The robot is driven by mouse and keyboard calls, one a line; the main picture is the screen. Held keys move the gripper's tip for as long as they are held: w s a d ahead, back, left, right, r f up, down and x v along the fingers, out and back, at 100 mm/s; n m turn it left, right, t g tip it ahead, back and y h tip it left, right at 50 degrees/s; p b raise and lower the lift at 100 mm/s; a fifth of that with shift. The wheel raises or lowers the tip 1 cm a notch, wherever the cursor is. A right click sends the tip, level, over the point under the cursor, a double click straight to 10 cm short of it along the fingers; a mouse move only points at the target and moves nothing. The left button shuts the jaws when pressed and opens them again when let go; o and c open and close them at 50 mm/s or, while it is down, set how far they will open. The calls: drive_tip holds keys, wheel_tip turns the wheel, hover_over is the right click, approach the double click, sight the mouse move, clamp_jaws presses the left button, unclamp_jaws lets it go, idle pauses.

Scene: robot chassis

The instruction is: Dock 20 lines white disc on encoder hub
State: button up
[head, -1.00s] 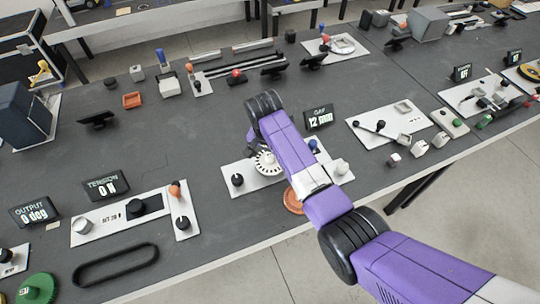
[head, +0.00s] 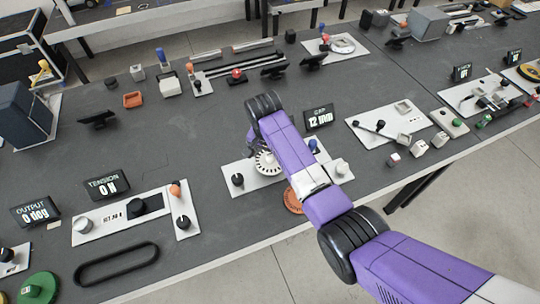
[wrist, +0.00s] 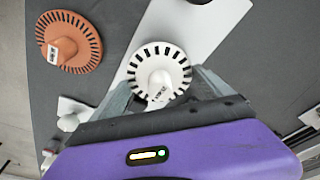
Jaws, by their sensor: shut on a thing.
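The white slotted disc (wrist: 160,72) with its raised centre knob shows in the wrist view, between the fingers of my gripper (wrist: 165,90). My gripper is shut on it. In the head view the white disc (head: 266,162) is partly covered by my arm and sits over the white base plate (head: 250,184). The encoder hub cannot be made out; the disc and my gripper hide that spot. I cannot tell whether the disc touches the plate.
An orange slotted disc (wrist: 69,41) lies on the dark table beside the plate, near the front edge. A display reading 12 mm (head: 318,116) stands behind the plate.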

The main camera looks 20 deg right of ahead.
sight(270, 155)
drive_tip(key=shift+f, duration=0.55)
idle(0.7)
drive_tip(key=o, duration=1.1)
drive_tip(key=r+p, duration=0.1)
drive_tip(key=r, duration=0.1)
drive_tip(key=r+p, duration=0.3)
drive_tip(key=p, duration=0.1)
drive_tip(key=shift+s+a+r, duration=0.3)
drive_tip(key=shift+r, duration=0.1)
drive_tip(key=shift+s+a+r, duration=0.15)
drive_tip(key=shift+r, duration=1.1)
drive_tip(key=shift+s+a+r, duration=0.1)
drive_tip(key=shift+r, duration=1.15)
